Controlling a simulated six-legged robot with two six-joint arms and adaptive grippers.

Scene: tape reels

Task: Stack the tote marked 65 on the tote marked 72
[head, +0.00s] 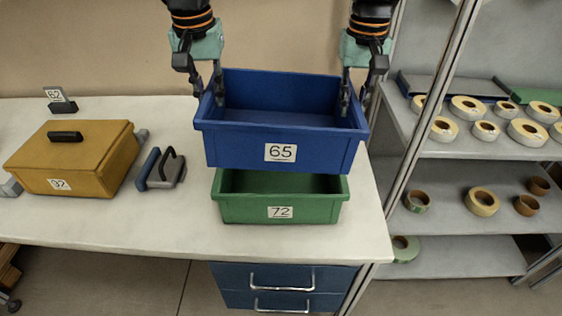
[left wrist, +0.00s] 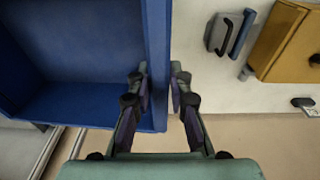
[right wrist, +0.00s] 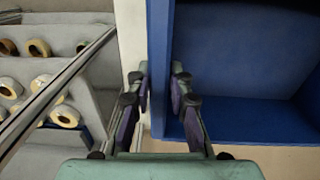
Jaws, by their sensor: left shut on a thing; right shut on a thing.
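The blue tote marked 65 (head: 232,151) is held in the air between my two grippers, roughly level and empty. The green tote marked 72 (head: 240,209) stands on the white table below it, its back part hidden by the blue tote. My left gripper (head: 208,92) is shut on the blue tote's left wall, which also shows in the left wrist view (left wrist: 157,60). My right gripper (head: 354,95) is shut on its right wall, seen in the right wrist view (right wrist: 160,50). Whether the two totes touch is hard to tell; the blue one appears above the green.
A yellow lidded box marked 92 (head: 100,165) sits on the table (head: 150,230) at the left, with a dark-handled tool (head: 168,170) beside it. A small 62 sign (head: 57,95) stands behind. Shelves with tape reels (head: 468,107) and a metal post (head: 425,120) are at the right.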

